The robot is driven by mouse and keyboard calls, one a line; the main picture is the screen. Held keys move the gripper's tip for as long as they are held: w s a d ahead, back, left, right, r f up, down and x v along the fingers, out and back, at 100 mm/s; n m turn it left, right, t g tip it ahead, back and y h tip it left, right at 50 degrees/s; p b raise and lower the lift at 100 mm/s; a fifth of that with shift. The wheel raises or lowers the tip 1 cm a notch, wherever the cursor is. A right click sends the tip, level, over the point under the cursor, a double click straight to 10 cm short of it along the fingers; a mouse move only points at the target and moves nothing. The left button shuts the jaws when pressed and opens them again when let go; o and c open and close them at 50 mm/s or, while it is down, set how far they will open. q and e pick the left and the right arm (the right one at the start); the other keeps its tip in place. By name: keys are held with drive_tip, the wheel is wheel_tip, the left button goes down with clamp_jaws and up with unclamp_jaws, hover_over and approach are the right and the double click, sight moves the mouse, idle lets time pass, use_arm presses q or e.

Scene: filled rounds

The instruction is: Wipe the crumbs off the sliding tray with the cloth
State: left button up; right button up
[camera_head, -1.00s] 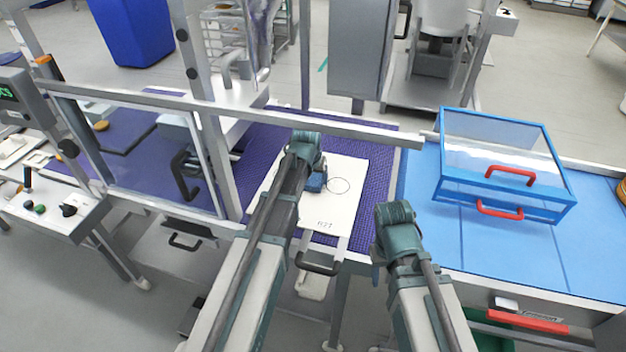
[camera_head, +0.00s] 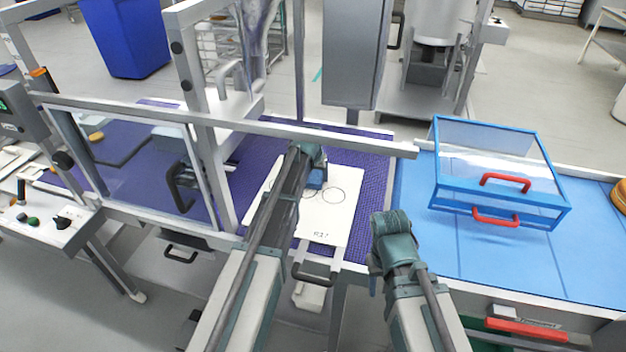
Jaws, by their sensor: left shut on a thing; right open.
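The white sliding tray (camera_head: 332,222) lies on the purple mat, with printed circles on it and a black handle (camera_head: 313,273) at its front edge. My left gripper (camera_head: 312,172) is over the tray's back part, shut on the blue cloth (camera_head: 316,181). The cloth appears to be at the tray's surface, though my arm hides part of it. I cannot make out crumbs at this size. My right gripper (camera_head: 391,232) is open and empty, in front of the gap between the tray and the blue table; its fingertips are hard to see.
A metal rail (camera_head: 330,136) crosses behind my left gripper. A clear-panelled frame (camera_head: 140,165) stands to the left. A blue box with clear panels and red handles (camera_head: 497,210) sits on the blue surface (camera_head: 420,262) at right. Round brown items lie at the far right edge.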

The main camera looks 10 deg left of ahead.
use_arm(q)
drive_tip(key=shift+w, duration=0.2)
drive_tip(key=shift+w+f, duration=0.1)
drive_tip(key=shift+w, duration=1.6)
drive_tip(key=shift+w+a, duration=0.1)
drive_tip(key=shift+a, duration=0.65)
drive_tip(key=shift+s, duration=1.95)
drive_tip(key=shift+s+a, duration=0.1)
drive_tip(key=shift+s, duration=1.7)
